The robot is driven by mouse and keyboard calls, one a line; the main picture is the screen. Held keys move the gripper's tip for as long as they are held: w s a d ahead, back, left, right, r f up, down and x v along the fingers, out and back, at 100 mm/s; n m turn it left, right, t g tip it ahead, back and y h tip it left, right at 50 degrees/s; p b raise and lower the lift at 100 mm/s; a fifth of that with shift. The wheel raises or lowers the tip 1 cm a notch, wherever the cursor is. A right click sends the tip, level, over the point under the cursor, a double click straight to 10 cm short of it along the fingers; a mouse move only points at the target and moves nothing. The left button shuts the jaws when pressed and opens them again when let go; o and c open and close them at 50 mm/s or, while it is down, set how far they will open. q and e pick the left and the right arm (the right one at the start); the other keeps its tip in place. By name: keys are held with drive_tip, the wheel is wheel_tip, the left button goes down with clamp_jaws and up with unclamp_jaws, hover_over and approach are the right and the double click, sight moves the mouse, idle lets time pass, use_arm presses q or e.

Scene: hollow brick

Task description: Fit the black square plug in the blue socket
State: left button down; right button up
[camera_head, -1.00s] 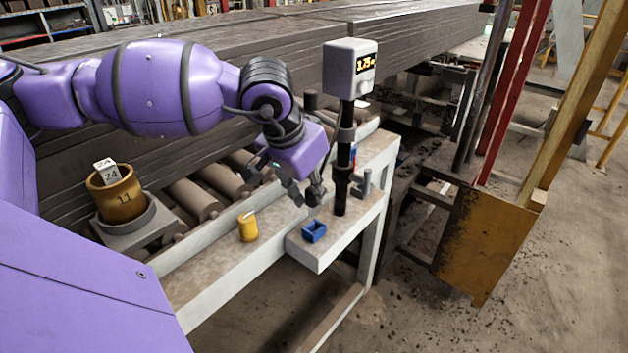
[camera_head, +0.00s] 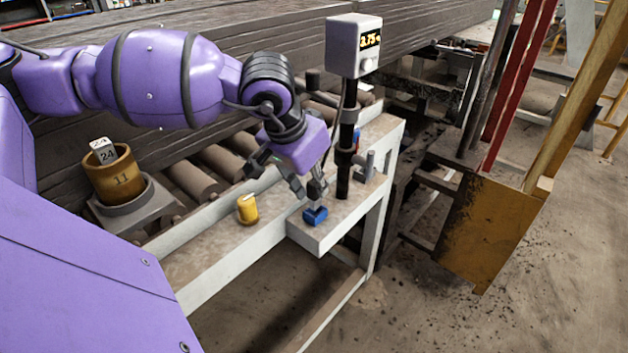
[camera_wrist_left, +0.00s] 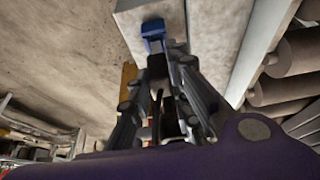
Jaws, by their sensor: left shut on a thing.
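The blue socket (camera_head: 314,217) stands on the near end of the light ledge, just below my left gripper (camera_head: 308,194). It also shows at the top of the left wrist view (camera_wrist_left: 153,29). My left gripper is shut on the black square plug (camera_wrist_left: 158,66), which is between its fingertips in the wrist view. The plug is right at the socket, touching or nearly so; I cannot tell whether any of it is inside. The fingers mostly hide the plug in the head view. My right gripper is out of view.
A yellow canister (camera_head: 247,209) stands on the bench left of the socket. A black post with a display box (camera_head: 354,45) rises close behind the gripper, and a grey fitting (camera_head: 365,165) stands beside it. A brown pot (camera_head: 115,178) holds tags at the left.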

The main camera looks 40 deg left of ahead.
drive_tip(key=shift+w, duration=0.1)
use_arm(q)
drive_tip(key=shift+f, duration=0.3)
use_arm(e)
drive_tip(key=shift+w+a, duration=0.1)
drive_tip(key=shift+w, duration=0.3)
use_arm(q)
drive_tip(key=shift+f+b, duration=0.2)
drive_tip(key=shift+b, duration=0.1)
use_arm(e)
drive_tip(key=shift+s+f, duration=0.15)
use_arm(q)
drive_tip(key=shift+f, duration=0.55)
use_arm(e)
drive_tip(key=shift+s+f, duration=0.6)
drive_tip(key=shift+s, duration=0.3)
use_arm(q)
drive_tip(key=shift+f+b, duration=0.15)
drive_tip(key=shift+b, duration=0.2)
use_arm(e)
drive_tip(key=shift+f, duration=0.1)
use_arm(q)
drive_tip(key=shift+f, duration=0.2)
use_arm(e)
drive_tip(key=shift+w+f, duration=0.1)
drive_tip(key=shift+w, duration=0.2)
